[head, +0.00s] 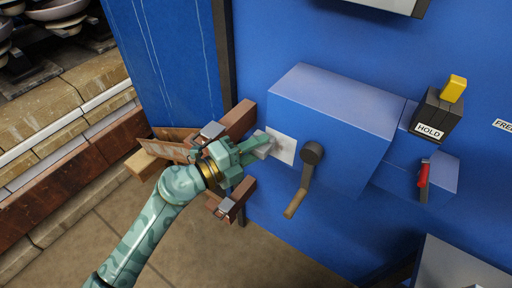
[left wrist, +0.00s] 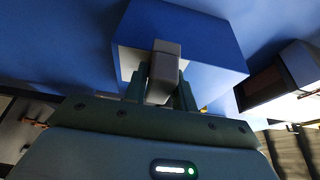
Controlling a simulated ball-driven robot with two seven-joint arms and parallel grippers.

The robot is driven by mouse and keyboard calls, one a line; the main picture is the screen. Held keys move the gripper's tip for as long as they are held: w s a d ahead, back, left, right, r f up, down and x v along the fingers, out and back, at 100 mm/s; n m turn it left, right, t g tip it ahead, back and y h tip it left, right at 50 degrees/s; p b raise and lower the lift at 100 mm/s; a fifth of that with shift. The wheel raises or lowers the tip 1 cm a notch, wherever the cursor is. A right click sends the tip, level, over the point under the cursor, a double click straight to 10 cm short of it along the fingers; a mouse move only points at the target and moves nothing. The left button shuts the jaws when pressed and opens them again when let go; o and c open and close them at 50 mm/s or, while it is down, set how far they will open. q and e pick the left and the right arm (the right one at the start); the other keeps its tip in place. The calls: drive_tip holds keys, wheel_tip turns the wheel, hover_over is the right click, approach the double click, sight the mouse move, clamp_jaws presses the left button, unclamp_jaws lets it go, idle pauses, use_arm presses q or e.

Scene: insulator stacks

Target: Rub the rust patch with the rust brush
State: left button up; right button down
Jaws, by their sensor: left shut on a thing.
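My left gripper (head: 252,148) is shut on a grey block, which I take to be the rust brush (head: 264,144). The brush also shows in the left wrist view (left wrist: 164,68), between the fingers. It is at the left face of a blue box (head: 330,120), against or very close to a pale square patch (head: 282,147). The patch also shows in the left wrist view (left wrist: 130,62), partly hidden behind the brush. I see no clear brown rust on its visible part. Contact cannot be told for sure. My right gripper is not in view.
A crank with a wooden handle (head: 297,200) hangs on the box's front, right of the patch. A dark block marked HOLD (head: 433,115) with a yellow lever and a red-handled lever (head: 424,175) are further right. Wooden beams (head: 238,118) stick out around my left wrist.

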use_arm(q)
drive_tip(key=shift+s+d+r+p, duration=0.2)
drive_tip(key=shift+s+d+p, duration=0.6)
drive_tip(key=shift+d+p, duration=0.25)
drive_tip(key=shift+s+d+f, duration=0.2)
drive_tip(key=shift+s+d, duration=0.2)
drive_tip(key=shift+d, duration=0.2)
drive_tip(key=shift+s+d+r+p, duration=0.1)
drive_tip(key=shift+s+d+p, duration=0.3)
drive_tip(key=shift+p, duration=0.2)
drive_tip(key=shift+s+d+p, duration=0.2)
drive_tip(key=shift+s+d, duration=0.1)
drive_tip(key=shift+d, duration=0.2)
drive_tip(key=shift+s+d+p, duration=0.2)
drive_tip(key=shift+s+d, duration=0.05)
drive_tip(key=shift+d, duration=0.2)
drive_tip(key=shift+s+a+p, duration=0.4)
drive_tip(key=shift+s+a, duration=0.45)
drive_tip(key=shift+s, duration=0.35)
drive_tip(key=shift+s+a+p, duration=0.4)
drive_tip(key=shift+s+a, duration=0.45)
drive_tip(key=shift+s, duration=0.3)
drive_tip(key=shift+s+f, duration=0.1)
drive_tip(key=shift+f, duration=0.1)
